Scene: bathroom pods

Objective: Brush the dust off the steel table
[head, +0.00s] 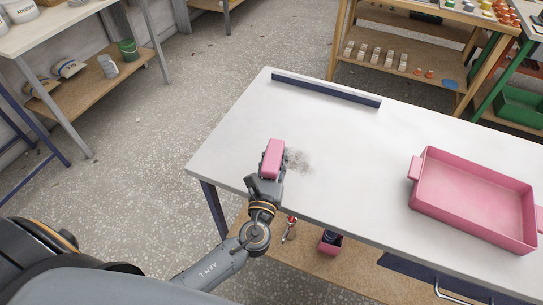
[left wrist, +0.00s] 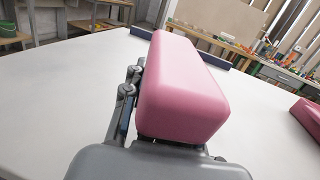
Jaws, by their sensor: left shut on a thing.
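The steel table (head: 331,128) has a pale top that fills the middle and right of the head view. A grey smudge of dust (head: 298,160) lies on it near the left front. My left gripper (head: 268,172) is shut on a pink block-like brush (head: 273,157), just left of the dust. The brush also shows large in the left wrist view (left wrist: 180,88). Its underside is hidden, so I cannot tell whether it touches the table. My right gripper is in neither view.
A pink tray (head: 470,195) stands on the table's right side. A dark blue strip (head: 325,90) runs along the back edge. A lower shelf (head: 345,265) holds a small pink container (head: 330,242). Shelving with blocks (head: 400,75) stands behind. The tabletop between dust and tray is clear.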

